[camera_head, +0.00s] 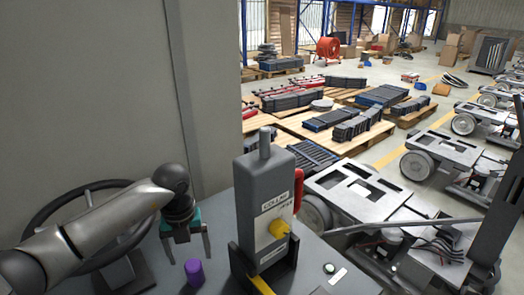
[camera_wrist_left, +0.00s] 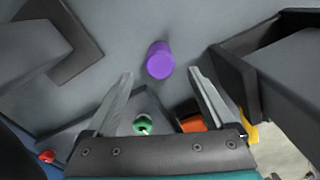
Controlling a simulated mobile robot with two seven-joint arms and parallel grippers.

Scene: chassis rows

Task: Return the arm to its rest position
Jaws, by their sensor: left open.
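My left gripper (camera_head: 188,250) is open and empty. In the head view it hangs above the grey worktop, to the left of the grey collar device. A purple cylinder (camera_head: 194,271) stands on the worktop just below and in front of it. In the left wrist view my left gripper (camera_wrist_left: 162,82) has its two fingers spread, with the purple cylinder (camera_wrist_left: 160,60) beyond the tips and not between them. My left arm (camera_head: 95,222) reaches in from the left edge. My right gripper is not in view.
The collar device (camera_head: 262,205) stands upright in a black holder (camera_head: 245,268) close to the right of the gripper. A black steering wheel (camera_head: 85,215) is behind my arm. A grey wall (camera_head: 110,90) closes the left back. Wheeled chassis (camera_head: 375,200) stand at right.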

